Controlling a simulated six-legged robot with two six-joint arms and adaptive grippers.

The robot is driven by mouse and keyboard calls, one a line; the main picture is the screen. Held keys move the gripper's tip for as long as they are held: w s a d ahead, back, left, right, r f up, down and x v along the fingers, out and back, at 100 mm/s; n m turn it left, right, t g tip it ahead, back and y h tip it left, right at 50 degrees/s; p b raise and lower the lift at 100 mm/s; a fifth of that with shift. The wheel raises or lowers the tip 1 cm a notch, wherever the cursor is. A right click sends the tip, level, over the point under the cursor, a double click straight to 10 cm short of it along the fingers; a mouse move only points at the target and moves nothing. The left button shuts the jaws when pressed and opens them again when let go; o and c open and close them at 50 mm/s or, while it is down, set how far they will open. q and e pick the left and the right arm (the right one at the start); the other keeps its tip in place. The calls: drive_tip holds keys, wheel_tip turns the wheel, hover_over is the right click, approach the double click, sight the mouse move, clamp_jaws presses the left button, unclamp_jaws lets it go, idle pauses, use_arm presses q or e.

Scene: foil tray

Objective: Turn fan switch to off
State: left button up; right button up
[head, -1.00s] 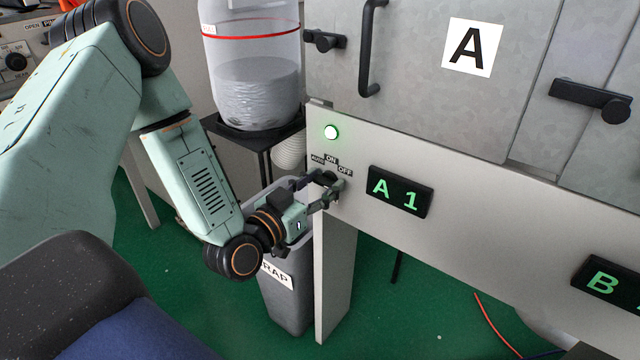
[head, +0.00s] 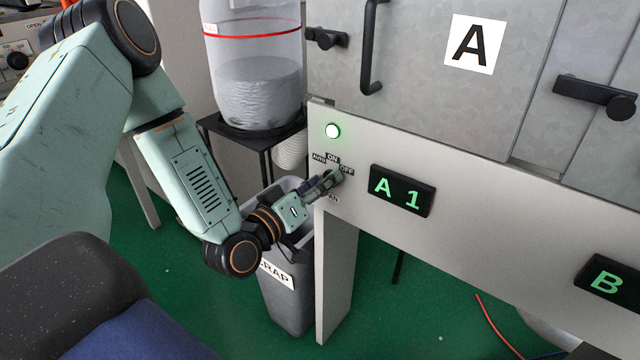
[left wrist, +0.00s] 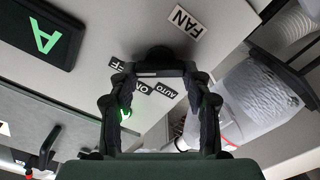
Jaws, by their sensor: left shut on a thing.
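The fan switch is a black knob (left wrist: 157,58) on the grey panel, with AUTO, ON and OFF labels around it and a FAN label (left wrist: 187,22) on the opposite side. In the head view my left gripper (head: 332,179) reaches the panel at the knob, just below the OFF label (head: 347,168). Its fingers cover most of the knob there. In the left wrist view the two fingers of the left gripper (left wrist: 160,75) are on either side of the knob, shut on it. The knob's pointing direction is hidden. My right gripper is not in view.
A lit green lamp (head: 333,131) sits above the labels. A black A1 display (head: 402,190) is right of the switch. A grey scrap bin (head: 285,305) stands under my left wrist. A clear hopper (head: 255,85) stands behind, left of the cabinet.

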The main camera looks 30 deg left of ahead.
sight(332, 130)
use_arm(q)
drive_tip(key=shift+n, duration=0.8)
drive_tip(key=o, duration=1.2)
drive_tip(key=shift+c, duration=0.2)
drive_tip(key=shift+n, duration=0.3)
wheel_tip(332, 130, up, 9)
drive_tip(key=shift+a+r, duration=0.1)
drive_tip(key=shift+r, duration=0.4)
